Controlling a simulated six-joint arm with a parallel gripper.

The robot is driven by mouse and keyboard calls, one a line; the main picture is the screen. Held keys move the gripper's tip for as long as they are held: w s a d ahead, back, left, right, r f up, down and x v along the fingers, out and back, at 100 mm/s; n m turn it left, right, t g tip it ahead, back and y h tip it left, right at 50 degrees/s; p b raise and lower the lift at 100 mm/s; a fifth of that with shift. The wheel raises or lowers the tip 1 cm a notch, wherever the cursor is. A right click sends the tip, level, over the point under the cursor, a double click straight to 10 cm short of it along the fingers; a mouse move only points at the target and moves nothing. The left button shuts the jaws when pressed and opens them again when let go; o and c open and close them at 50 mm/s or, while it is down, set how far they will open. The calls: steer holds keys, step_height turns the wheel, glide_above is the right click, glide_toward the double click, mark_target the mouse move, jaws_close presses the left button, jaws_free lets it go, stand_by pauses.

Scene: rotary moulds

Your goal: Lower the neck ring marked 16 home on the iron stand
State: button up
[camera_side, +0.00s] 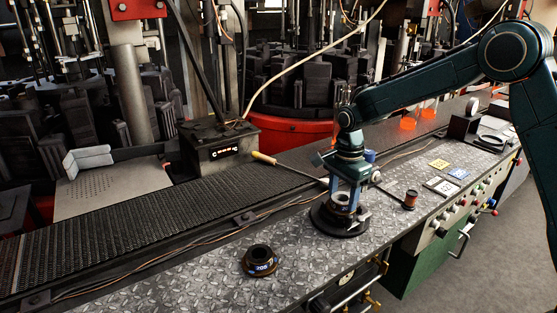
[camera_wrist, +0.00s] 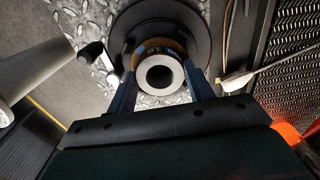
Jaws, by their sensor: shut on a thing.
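My gripper (camera_side: 345,201) points straight down at the iron stand (camera_side: 337,222), a dark round base on the steel plate. Its two fingers are shut on the neck ring (camera_side: 341,199), one on each side. In the wrist view, my gripper (camera_wrist: 161,82) holds the neck ring (camera_wrist: 142,76), which has a pale round face, a dark bore and a brownish marked band. The marking is too small to read surely. The stand's dark disc (camera_wrist: 196,25) shows behind the ring. I cannot tell whether the ring touches the stand or hangs just above it.
Another dark ring (camera_side: 261,263) with a blue number band lies on the plate at front left. A small brown-topped piece (camera_side: 410,200) stands to the right. The plate between is clear.

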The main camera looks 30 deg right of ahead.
steer(key=shift+f, duration=0.15)
steer(key=o, duration=1.3)
steer(key=shift+c, duration=0.2)
step_height(320, 180, up, 14)
stand_by(0.4)
step_height(320, 180, up, 7)
stand_by(1.1)
